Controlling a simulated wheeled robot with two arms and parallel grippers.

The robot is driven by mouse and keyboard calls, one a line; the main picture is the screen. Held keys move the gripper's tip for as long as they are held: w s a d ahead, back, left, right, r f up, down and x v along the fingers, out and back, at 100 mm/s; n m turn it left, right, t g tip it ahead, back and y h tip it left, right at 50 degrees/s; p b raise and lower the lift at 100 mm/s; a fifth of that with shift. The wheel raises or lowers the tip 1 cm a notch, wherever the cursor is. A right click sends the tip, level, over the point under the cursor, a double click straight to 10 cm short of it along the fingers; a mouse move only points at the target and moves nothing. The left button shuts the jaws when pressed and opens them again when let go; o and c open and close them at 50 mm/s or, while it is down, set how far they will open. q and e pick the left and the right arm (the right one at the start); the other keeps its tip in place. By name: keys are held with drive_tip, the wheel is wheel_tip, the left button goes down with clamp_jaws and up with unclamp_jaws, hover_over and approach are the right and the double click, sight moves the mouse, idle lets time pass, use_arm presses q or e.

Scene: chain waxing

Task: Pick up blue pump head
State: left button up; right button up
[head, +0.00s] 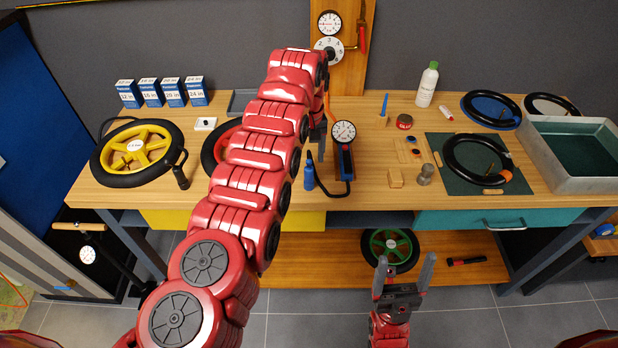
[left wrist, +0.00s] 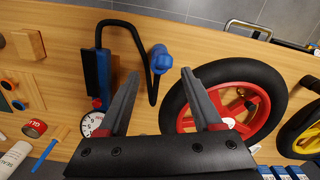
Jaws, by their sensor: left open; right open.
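The blue pump head (head: 309,172) stands on the workbench at the end of a black hose. The hose runs to the blue floor pump (head: 345,162) with a round white gauge, just to its right. My left gripper (head: 321,132) is partly hidden by its own red arm, close behind the pump head and beside the pump. In the left wrist view its open, empty fingers (left wrist: 161,72) point toward the blue pump head (left wrist: 161,60), which appears between and just beyond the tips. My right gripper (head: 406,260) is open and empty in front of the bench.
A red-rimmed wheel (left wrist: 225,108) lies beside the pump head, partly hidden by my arm in the head view. A yellow wheel (head: 138,148) lies at left. Wooden blocks (head: 396,178), a green mat (head: 450,182) with a tyre and a metal tray (head: 555,168) are at right.

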sight(309, 170)
use_arm(q)
drive_tip(key=shift+s+f+p, duration=0.1)
drive_tip(key=shift+f+p, duration=0.45)
drive_tip(key=shift+p, duration=0.1)
wheel_tip(309, 170, down, 4)
drive_tip(key=shift+s+r+p, duration=0.15)
drive_tip(key=shift+r+p, duration=0.1)
drive_tip(key=shift+p, duration=0.45)
drive_tip(key=shift+f, duration=0.3)
clamp_jaws()
